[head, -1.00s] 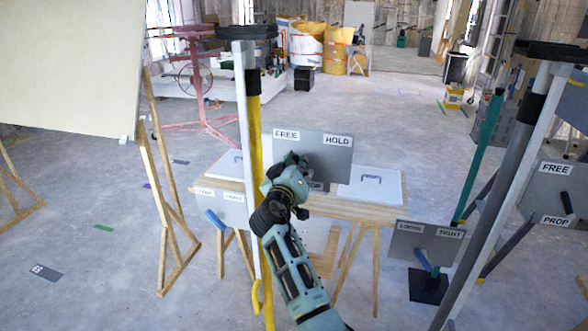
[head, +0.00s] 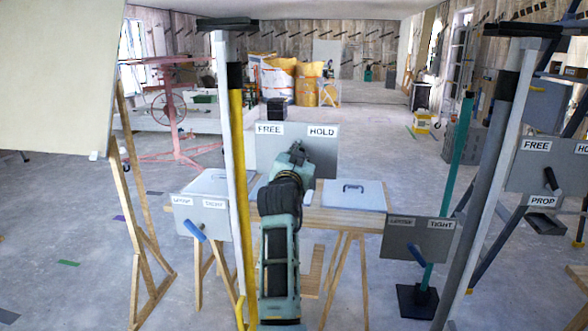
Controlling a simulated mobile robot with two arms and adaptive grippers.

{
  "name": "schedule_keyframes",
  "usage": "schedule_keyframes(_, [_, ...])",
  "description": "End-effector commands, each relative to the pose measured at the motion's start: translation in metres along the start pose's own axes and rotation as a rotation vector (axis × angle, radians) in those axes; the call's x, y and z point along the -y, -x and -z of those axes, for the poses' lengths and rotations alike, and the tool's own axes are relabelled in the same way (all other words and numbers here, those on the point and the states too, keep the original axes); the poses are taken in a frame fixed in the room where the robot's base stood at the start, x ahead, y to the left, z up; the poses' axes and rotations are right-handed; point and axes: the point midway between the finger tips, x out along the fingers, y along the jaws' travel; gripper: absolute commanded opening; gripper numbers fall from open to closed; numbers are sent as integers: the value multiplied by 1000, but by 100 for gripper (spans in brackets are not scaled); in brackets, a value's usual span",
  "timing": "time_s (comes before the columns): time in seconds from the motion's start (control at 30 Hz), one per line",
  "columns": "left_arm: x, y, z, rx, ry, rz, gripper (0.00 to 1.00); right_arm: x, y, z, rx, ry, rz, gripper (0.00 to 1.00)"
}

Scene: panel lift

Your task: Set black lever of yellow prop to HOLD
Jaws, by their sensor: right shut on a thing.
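The yellow prop (head: 238,165) stands upright left of centre, with a white rail along its left side. Its grey plate (head: 322,158) reads FREE at left and HOLD at right. My right gripper (head: 297,153) is in front of this plate, below and between the two words. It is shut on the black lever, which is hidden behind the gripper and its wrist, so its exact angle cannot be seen. My left gripper is not in view.
Blue levers hang on the LOOSE/TIGHT plates at left (head: 205,222) and right (head: 402,235). Another FREE/HOLD plate marked PROP (head: 520,170) is at far right. A wooden trestle table (head: 330,220) stands behind my arm. A large pale panel (head: 50,75) is upper left.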

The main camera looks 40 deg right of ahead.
Motion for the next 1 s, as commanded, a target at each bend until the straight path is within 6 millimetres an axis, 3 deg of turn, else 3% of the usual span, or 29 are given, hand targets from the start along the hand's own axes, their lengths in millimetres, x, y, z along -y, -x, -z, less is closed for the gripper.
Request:
schedule_keyframes(0.1, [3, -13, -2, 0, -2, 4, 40, -6, 0, -4, 1, -91, -1, 0])
schedule_keyframes(0.4, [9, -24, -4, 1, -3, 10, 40, -13, 0, -3, 1, -245, -1, 0])
schedule_keyframes(1.0, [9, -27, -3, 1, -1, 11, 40, -16, 0, -3, 2, -306, -1, 0])
